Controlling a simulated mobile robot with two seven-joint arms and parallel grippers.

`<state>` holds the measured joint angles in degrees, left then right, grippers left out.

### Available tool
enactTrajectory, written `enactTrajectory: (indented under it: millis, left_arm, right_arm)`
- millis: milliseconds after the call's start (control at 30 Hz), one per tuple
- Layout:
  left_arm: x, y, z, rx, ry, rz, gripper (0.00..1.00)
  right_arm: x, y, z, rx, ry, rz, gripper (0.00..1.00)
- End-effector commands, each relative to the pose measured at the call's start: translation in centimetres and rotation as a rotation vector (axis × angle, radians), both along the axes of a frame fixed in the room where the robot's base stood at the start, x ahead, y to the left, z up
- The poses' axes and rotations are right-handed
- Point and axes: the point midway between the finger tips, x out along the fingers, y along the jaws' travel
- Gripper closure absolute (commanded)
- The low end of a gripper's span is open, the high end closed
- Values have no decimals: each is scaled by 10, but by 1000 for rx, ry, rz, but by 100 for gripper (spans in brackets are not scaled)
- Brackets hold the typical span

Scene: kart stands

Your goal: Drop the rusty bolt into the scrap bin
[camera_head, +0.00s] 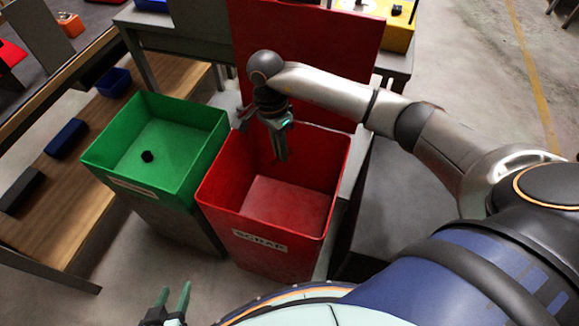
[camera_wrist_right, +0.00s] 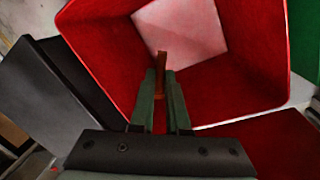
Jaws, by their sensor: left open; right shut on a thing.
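The scrap bin (camera_head: 270,250) is an open red box with a white SCRAP label on its front; it also shows in the right wrist view (camera_wrist_right: 110,55), its pale red floor bare. My right gripper (camera_head: 281,157) is over the bin's back part, fingers pointing down. In the right wrist view its green fingers (camera_wrist_right: 163,90) are shut on the rusty bolt (camera_wrist_right: 162,64), a brown piece that sticks out past the tips towards the bin floor. The bolt cannot be made out in the head view. My left gripper (camera_head: 174,300) is open and empty at the bottom edge.
A green bin (camera_head: 190,185) with a small black piece (camera_head: 147,156) inside stands left of the red one. A tall red panel (camera_head: 305,50) rises behind the scrap bin. A wooden shelf (camera_head: 90,150) with blue and black boxes is at the left.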

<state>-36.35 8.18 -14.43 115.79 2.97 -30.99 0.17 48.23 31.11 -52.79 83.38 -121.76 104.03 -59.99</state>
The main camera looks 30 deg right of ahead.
Motion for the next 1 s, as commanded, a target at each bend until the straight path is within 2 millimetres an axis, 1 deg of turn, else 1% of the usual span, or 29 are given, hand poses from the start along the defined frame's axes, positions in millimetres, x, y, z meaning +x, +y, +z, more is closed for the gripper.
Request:
enactTrajectory:
  millis: [33,300,433,667,700,1000]
  left_arm:
    - [0,1,-7,2,0,1,50]
    - [-1,4,-23,7,-5,3,50]
    - [-1,5,-24,7,-6,4,50]
    - [-1,5,-23,7,-7,4,50]
    - [-1,5,-23,7,-7,4,50]
    - [-1,5,-23,7,-7,4,50]
  right_arm:
    - [0,0,-10,1,1,0,100]
    - [0,1,-41,1,0,3,100]
    - [0,1,-46,0,0,3,100]
    - [0,0,-46,0,-1,3,100]
    - [0,0,-46,-1,0,3,84]
    - [0,0,-46,1,0,4,51]
